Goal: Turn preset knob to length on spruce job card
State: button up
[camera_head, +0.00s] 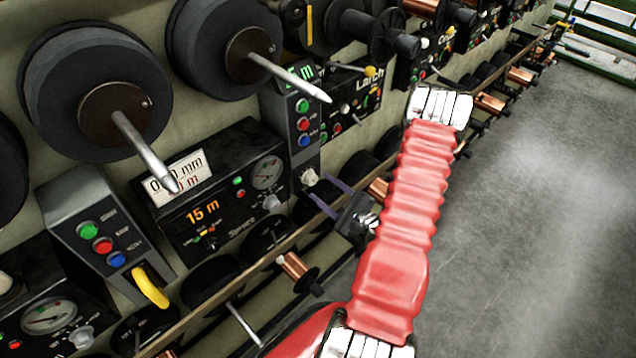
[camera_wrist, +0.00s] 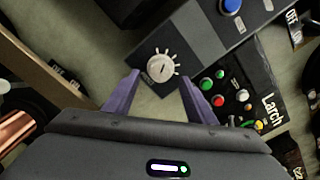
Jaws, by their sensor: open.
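The white preset knob (camera_head: 309,177) sits low on the grey control column right of the Spruce panel (camera_head: 218,205). In the wrist view the knob (camera_wrist: 160,67), ringed by tick marks, lies between and just beyond my gripper's fingertips (camera_wrist: 160,78), apart from both. In the head view my gripper (camera_head: 313,187) has its purple fingers open beside the knob. The white job card (camera_head: 176,178) stands on the Spruce panel; a spindle covers part of its figures, leaving "mm" above and a red "0 m" below. The Spruce display reads an orange "15 m". The knob's setting is unclear.
Green, red and blue buttons (camera_head: 303,124) sit above the knob. The Larch panel (camera_wrist: 245,85) is close on the right. Metal spindles (camera_head: 290,78) project from black spools. A rail with copper spools (camera_head: 293,266) runs below. The grey floor (camera_head: 540,220) is open at right.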

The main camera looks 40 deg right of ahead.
aim_at(315, 181)
jog(key=shift+w, duration=1.85)
jog(key=shift+a, duration=0.1)
jog(key=c, duration=1)
jog(key=shift+d, duration=0.2)
jog(key=shift+c, duration=0.2)
jog(key=shift+a, duration=0.1)
